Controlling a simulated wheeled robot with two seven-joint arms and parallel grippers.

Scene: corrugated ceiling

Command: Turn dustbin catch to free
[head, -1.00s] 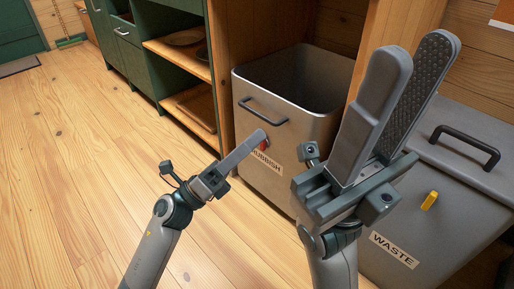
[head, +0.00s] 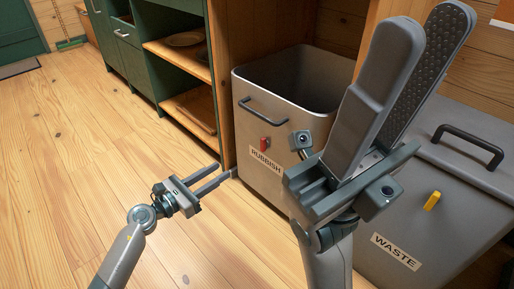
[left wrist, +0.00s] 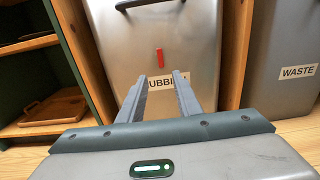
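The grey RUBBISH dustbin (head: 290,190) stands with its top open. Its red catch (head: 264,144) sits on the front above the RUBBISH label. In the left wrist view the red catch (left wrist: 160,57) is a narrow upright bar, just beyond and between the fingertips. My left gripper (head: 223,170) is open and empty, low to the left of the dustbin front, apart from the catch. The grey WASTE dustbin (head: 450,160) has its lid on and a tilted yellow catch (head: 432,201). My right gripper (head: 428,25) is open and empty, raised in front of both dustbins.
A black handle (head: 262,109) juts from the RUBBISH front above the catch. Green cabinets with open wooden shelves (head: 190,80) stand left of it, holding a tray (head: 198,110). The plank floor (head: 90,150) at the left is clear.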

